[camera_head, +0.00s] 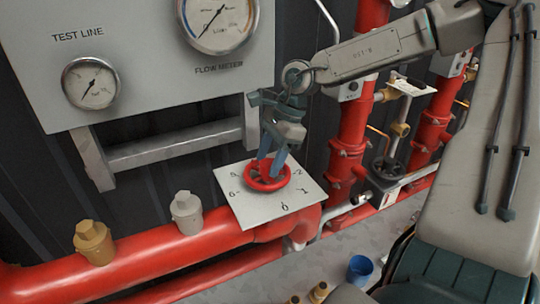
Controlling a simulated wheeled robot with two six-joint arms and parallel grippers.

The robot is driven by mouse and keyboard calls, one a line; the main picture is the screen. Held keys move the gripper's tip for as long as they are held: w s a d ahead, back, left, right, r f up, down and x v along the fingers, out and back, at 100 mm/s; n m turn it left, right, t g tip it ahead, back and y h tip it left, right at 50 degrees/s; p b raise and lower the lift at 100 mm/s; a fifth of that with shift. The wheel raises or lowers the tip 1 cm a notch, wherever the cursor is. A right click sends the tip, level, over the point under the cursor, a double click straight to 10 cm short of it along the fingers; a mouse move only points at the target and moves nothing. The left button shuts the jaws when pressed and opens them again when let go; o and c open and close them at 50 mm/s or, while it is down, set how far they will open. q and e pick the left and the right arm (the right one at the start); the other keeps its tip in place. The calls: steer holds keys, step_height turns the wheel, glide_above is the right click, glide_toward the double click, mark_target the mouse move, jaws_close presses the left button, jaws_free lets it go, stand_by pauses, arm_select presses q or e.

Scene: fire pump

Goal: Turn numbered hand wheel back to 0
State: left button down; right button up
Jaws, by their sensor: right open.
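The red hand wheel (267,184) sits on a white square plate (247,211) marked with black numbers around the wheel. The 0 is at the near edge, 1 and 2 are on the right, and 5 and 6 are on the left. I cannot make out a pointer on the wheel. My right gripper (270,168) points down at the wheel, with its two blue-green fingers apart and their tips at the wheel's far part. The fingers hide some of the wheel; I cannot tell whether they touch it. My left gripper is out of view.
A gauge panel (130,50) stands behind on a grey frame (170,150). A thick red pipe (140,262) runs below the plate, with brass (94,243) and grey (186,213) caps. Red upright pipes (350,135) stand to the right. A blue cup (360,268) is low down.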

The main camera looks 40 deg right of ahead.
steer(key=n+g+b, duration=0.1)
steer(key=n, duration=0.1)
steer(key=n+g+b, duration=0.1)
steer(key=n, duration=0.1)
steer(key=shift+w+f+n, duration=0.15)
steer(key=shift+w+n, duration=0.05)
steer(key=shift+n, duration=0.1)
steer(key=shift+n+g+b, duration=0.3)
steer(key=shift+n, duration=0.9)
steer(key=shift+c, duration=0.4)
